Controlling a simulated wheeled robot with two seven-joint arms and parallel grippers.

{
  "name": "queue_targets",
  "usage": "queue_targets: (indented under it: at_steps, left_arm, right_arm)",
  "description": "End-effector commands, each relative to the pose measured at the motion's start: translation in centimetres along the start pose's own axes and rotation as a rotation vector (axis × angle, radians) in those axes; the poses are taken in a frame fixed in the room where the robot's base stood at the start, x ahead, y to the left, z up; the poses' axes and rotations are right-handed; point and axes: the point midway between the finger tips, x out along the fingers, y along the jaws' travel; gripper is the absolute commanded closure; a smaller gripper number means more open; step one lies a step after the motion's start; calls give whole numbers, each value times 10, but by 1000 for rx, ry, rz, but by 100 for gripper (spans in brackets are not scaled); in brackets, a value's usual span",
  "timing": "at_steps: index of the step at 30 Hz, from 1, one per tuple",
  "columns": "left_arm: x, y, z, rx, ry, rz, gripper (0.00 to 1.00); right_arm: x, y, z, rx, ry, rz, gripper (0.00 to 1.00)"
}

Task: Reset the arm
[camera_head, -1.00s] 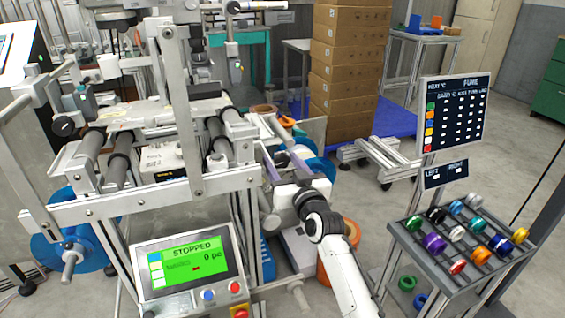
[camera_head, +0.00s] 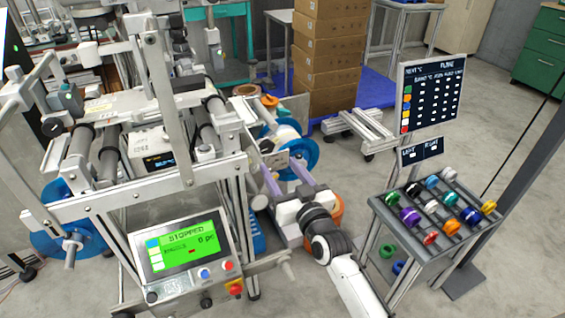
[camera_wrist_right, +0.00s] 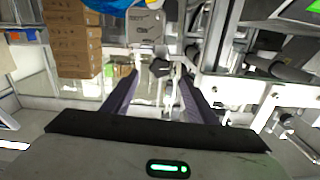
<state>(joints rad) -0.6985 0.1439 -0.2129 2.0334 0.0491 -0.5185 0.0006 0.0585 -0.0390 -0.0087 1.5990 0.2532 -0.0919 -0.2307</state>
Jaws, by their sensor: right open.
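My right arm comes in from the bottom of the head view. Its gripper (camera_head: 281,171) is open, with two purple-grey fingers pointing away toward the right side of the machine (camera_head: 150,192). My left gripper is not in view.
A blue reel (camera_head: 299,170) lies just beyond the right gripper. A rack (camera_head: 400,232) of coloured rolls stands at the right, under a dark sign board (camera_head: 432,92). Stacked cardboard boxes (camera_head: 325,45) stand behind.

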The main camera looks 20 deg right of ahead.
Motion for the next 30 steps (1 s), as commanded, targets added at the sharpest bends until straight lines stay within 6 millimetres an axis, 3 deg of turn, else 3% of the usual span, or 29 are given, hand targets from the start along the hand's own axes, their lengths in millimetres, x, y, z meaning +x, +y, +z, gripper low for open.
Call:
queue_targets:
  at_steps: [16,20,23,26,30]
  left_arm:
    - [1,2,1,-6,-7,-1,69]
    - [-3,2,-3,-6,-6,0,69]
    - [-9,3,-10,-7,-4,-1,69]
    - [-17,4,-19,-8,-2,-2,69]
    - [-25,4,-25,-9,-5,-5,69]
  right_arm:
    - [-7,0,1,0,0,-1,47]
    - [-20,-4,14,-6,-43,-12,47]
    - [-53,-11,44,-22,-145,-40,47]
    - [-107,-24,84,-39,-295,-80,47]
    - [-194,-41,130,-55,-510,-132,47]
